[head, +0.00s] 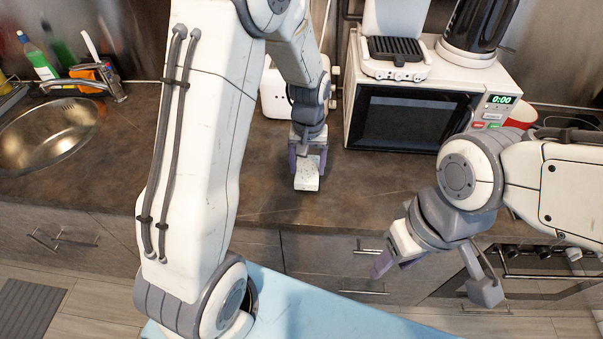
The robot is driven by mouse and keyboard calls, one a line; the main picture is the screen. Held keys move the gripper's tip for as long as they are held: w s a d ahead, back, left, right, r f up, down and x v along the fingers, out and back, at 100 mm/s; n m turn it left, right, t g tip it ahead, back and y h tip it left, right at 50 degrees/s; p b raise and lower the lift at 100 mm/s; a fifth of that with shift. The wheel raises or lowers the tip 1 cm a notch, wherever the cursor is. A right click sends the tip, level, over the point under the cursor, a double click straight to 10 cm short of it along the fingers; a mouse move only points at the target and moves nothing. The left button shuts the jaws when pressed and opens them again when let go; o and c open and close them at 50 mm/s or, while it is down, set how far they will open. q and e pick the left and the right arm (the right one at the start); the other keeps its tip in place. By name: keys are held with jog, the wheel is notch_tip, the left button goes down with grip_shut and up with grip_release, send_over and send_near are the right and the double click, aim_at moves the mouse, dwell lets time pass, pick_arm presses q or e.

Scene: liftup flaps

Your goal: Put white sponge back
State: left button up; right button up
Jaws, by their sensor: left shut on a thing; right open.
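The white sponge (307,178) is a small pale block held low over the dark countertop, in front of the microwave's left side. My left gripper (307,165) points down and is shut on it, with a purple finger on each side. I cannot tell whether the sponge touches the counter. My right gripper (434,278) is open and empty, in front of the counter's front edge at the right, with its fingers spread wide.
A microwave (410,118) stands at the back right with a small grill (395,55) and a kettle (478,28) on top. A white toaster (275,95) is behind my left gripper. The sink (45,135), faucet, green bottle (38,62) and orange item (88,76) are at left. The counter (370,180) is clear mid-front.

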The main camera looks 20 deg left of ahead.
aim_at(302, 176)
pick_arm(q)
jog(key=shift+a+f, duration=0.45)
jog(key=shift+a, duration=0.25)
jog(key=shift+f+p, duration=0.4)
jog(key=shift+f, duration=1.6)
jog(key=o, duration=1.1)
jog(key=shift+o, duration=0.2)
jog(key=r, duration=0.4)
jog(key=r+b, duration=0.1)
jog(key=r, duration=0.7)
jog(key=shift+s+d+r, duration=0.1)
jog(key=shift+s+d, duration=0.1)
jog(key=shift+d, duration=0.1)
jog(key=s+d+r+m, duration=0.4)
jog(key=s+d+m, duration=0.1)
jog(key=s+d, duration=0.45)
jog(key=s+d+m, duration=0.2)
jog(key=s, duration=0.5)
jog(key=s+d+m+h, duration=0.1)
jog(key=s+m, duration=0.2)
jog(key=s, duration=0.3)
jog(key=shift+s+d+r+m, duration=0.3)
jog(key=shift+s+d, duration=0.05)
jog(key=shift+d, duration=0.05)
